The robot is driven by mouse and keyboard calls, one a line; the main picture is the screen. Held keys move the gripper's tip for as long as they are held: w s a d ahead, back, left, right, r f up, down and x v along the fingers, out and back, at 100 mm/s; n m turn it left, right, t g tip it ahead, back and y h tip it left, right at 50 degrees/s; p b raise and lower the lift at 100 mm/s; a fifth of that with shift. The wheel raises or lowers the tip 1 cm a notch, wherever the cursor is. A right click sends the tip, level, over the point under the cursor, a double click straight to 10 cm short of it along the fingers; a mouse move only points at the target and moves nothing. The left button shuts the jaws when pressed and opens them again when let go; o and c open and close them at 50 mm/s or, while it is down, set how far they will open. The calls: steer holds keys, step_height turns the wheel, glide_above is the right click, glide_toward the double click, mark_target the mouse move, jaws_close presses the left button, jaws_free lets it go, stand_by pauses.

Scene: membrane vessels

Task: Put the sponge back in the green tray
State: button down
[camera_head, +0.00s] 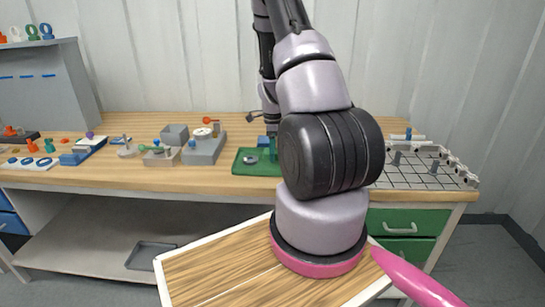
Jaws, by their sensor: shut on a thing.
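The green tray (243,168) lies on the wooden workbench near the middle, partly hidden behind my arm. A small grey round piece (249,160) sits in its left part. My gripper (272,134) is small in the view, over the back of the tray, and is partly hidden by my arm. It is shut on a small blue piece (263,141), which looks like the sponge. I cannot tell whether this piece touches the tray or hangs just above it.
Grey blocks and bins (205,148) stand close left of the tray. Further left are a blue box (76,158) and several small coloured parts. A gridded rack (425,170) is at the right. Bare bench shows along the front edge.

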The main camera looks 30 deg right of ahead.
steer(key=shift+f, duration=0.95)
